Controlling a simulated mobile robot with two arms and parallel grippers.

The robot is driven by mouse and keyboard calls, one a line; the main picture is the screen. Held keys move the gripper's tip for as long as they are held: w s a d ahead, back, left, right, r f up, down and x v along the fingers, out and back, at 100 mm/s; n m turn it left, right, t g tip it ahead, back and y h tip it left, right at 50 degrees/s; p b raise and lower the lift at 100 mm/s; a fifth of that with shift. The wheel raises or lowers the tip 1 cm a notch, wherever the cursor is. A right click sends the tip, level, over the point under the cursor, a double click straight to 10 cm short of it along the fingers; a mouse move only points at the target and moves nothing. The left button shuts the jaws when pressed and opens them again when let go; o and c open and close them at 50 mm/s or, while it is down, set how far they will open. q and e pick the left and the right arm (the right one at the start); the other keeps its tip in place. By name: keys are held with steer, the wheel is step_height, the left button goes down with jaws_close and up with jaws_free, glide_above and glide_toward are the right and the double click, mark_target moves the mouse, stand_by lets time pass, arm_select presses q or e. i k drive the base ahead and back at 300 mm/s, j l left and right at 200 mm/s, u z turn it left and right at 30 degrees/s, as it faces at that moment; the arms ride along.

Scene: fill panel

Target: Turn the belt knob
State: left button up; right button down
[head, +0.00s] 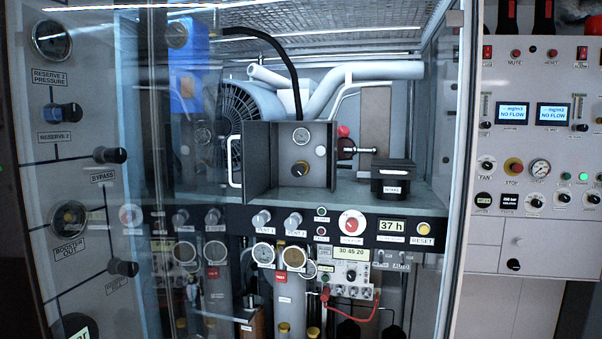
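No readable label marks the belt knob, so I cannot tell for certain which knob it is. A small dark knob with a yellowish centre (300,168) sits in an open grey box (318,180) inside the cabinet, below a small round gauge (301,136). The box's door (257,158), with a white handle, stands open to the left. Neither of my grippers is in view, and nothing touches the knob.
A clear glass door (150,230) stands open at the left of the cabinet, before a valve panel (85,190). A black box (393,180) sits right of the grey box. A front strip (340,225) carries several knobs and buttons. A control panel (540,130) is at right.

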mark_target(297, 171)
steer(key=i+l+u, duration=0.25)
steer(key=i+l, duration=0.15)
steer(key=l, duration=0.2)
steer(key=i+l+u, duration=0.1)
steer(key=l, duration=0.25)
steer(key=i+l+u, duration=0.15)
steer(key=i+l, duration=0.15)
steer(key=k+l, duration=0.1)
steer(key=l, duration=0.5)
steer(key=k+l, duration=0.1)
steer(key=l, duration=0.55)
